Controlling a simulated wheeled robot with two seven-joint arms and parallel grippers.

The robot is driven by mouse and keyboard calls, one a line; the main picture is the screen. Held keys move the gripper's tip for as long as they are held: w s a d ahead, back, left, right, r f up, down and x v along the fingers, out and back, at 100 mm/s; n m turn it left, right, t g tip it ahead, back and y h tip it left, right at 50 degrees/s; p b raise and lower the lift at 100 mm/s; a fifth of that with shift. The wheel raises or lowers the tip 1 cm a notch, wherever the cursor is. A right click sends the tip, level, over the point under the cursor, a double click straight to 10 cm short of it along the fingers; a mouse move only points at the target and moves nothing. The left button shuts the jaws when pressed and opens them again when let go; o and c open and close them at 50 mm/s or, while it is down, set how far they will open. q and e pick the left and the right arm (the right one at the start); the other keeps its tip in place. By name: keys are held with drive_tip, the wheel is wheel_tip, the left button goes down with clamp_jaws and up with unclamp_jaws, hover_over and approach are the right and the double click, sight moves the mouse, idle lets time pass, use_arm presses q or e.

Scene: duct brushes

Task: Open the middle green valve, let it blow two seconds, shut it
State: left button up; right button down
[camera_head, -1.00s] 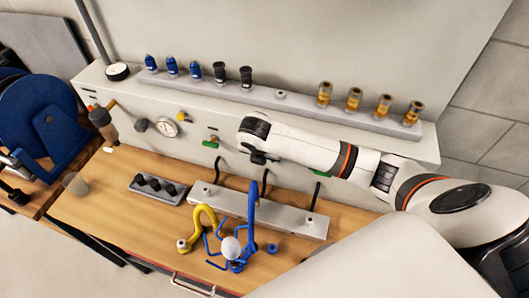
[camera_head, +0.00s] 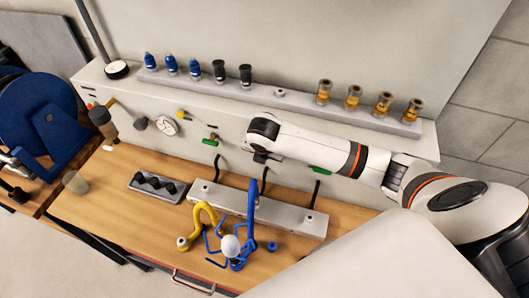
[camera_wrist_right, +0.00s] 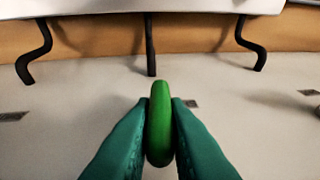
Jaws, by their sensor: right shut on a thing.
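Green valve handles line the front of the pale wall box: the left one (camera_head: 209,141) and the right one (camera_head: 320,170) show in the head view. The middle green handle (camera_wrist_right: 159,125) is between my fingers in the right wrist view, its long side running up the picture. My right gripper (camera_wrist_right: 160,104) is shut on it, one dark green finger pressed to each side. In the head view this gripper (camera_head: 262,156) is small and dark below my wrist, and the middle handle is hidden there. I cannot tell whether the valve is open. My left gripper is not in view.
Black bent pipes (camera_head: 265,180) rise below the valves from a grey block (camera_head: 258,211) on the wooden bench (camera_head: 110,195). Blue, black and amber fittings line the shelf (camera_head: 290,101) above.

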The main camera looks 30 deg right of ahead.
drive_tip(key=t+y, duration=0.2)
drive_tip(key=shift+s+d+f+m+t+b, duration=0.1)
drive_tip(key=shift+s+d+m+t+b, duration=0.05)
drive_tip(key=shift+m+t+b, duration=0.2)
drive_tip(key=shift+f+m+t+y+b, duration=0.25)
drive_tip(key=shift+t+y+b, duration=0.55)
drive_tip(key=shift+t+b, duration=0.2)
drive_tip(key=shift+s+m+t+y+b, duration=0.1)
drive_tip(key=shift+m+t+y+b, duration=0.6)
drive_tip(key=shift+t+b, duration=1.4)
drive_tip(key=shift+w+m+t+y+b, duration=0.2)
drive_tip(key=shift+t+y+b, duration=0.7)
drive_tip(key=shift+b, duration=2.55)
drive_tip(key=shift+s+m+t+y+b, duration=0.2)
drive_tip(key=shift+m+t+y+b, duration=0.85)
drive_tip(key=shift+b, duration=1.7)
drive_tip(key=shift+n+t, duration=0.3)
drive_tip(key=shift+n, duration=0.15)
drive_tip(key=c, duration=1.5)
unclamp_jaws()
drive_tip(key=shift+d, duration=0.1)
drive_tip(key=shift+o, duration=0.2)
drive_tip(key=shift+s, duration=0.15)
